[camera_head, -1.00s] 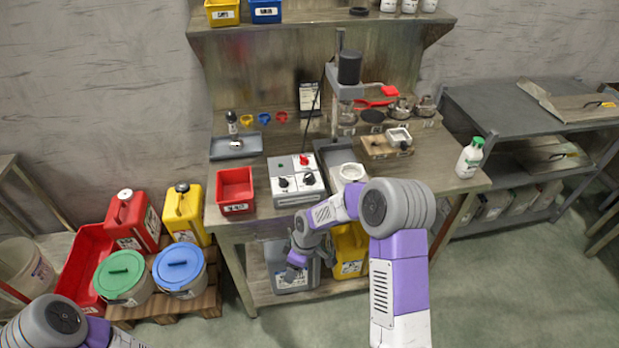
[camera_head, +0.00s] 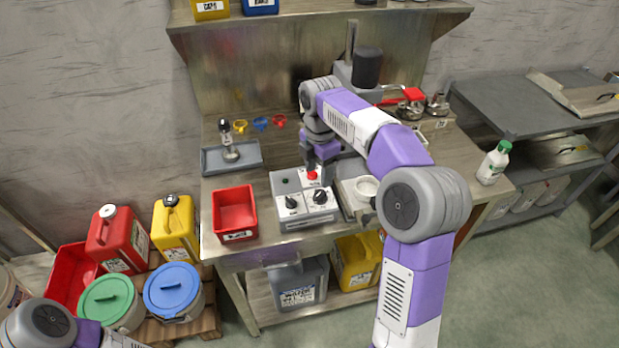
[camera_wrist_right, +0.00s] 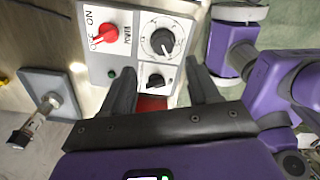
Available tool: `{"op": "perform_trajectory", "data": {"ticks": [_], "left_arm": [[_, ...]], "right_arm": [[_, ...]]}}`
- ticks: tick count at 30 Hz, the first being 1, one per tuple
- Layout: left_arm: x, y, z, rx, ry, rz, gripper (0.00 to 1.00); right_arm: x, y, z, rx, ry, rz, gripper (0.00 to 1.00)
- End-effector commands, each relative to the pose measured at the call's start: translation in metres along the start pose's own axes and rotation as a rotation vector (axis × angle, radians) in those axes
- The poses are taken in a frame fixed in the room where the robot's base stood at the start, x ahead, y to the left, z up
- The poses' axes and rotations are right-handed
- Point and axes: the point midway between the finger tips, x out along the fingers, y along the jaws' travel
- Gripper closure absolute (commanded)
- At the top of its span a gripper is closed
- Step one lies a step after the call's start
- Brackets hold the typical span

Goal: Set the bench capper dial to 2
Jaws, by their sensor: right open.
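The grey-white control box (camera_head: 286,221) stands on the bench near its front edge. It carries two black dials, a left dial (camera_head: 291,202) and a right dial (camera_head: 320,197), behind them a red switch (camera_head: 311,176) and a green lamp (camera_head: 287,182). In the right wrist view I see a large dial (camera_wrist_right: 162,42), a smaller black knob (camera_wrist_right: 155,80) and the red power switch (camera_wrist_right: 107,33). The dial numbers are too small to read. My right gripper (camera_wrist_right: 162,76) is open and empty, above the box, its fingers spread either side of the smaller knob in that view. My left gripper is out of view.
A red bin (camera_head: 235,236) stands left of the box. The capper stand (camera_head: 366,68) rises behind my right arm.

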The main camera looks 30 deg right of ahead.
Motion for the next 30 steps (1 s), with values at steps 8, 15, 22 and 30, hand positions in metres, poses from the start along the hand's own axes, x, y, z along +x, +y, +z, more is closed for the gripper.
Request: {"op": "perform_trajectory", "data": {"ticks": [8,15,22,30], "left_arm": [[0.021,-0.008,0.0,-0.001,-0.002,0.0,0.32],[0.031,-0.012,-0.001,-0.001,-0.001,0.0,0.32],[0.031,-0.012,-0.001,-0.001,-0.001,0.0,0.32],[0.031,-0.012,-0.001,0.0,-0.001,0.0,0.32]], "right_arm": [[0.045,-0.001,0.0,0.001,0.001,-0.004,0.4],[0.071,-0.001,0.0,0.001,0.001,-0.003,0.4],[0.074,-0.001,0.0,0.002,0.001,-0.001,0.4],[0.074,-0.001,0.0,0.002,0.001,-0.002,0.64]]}}
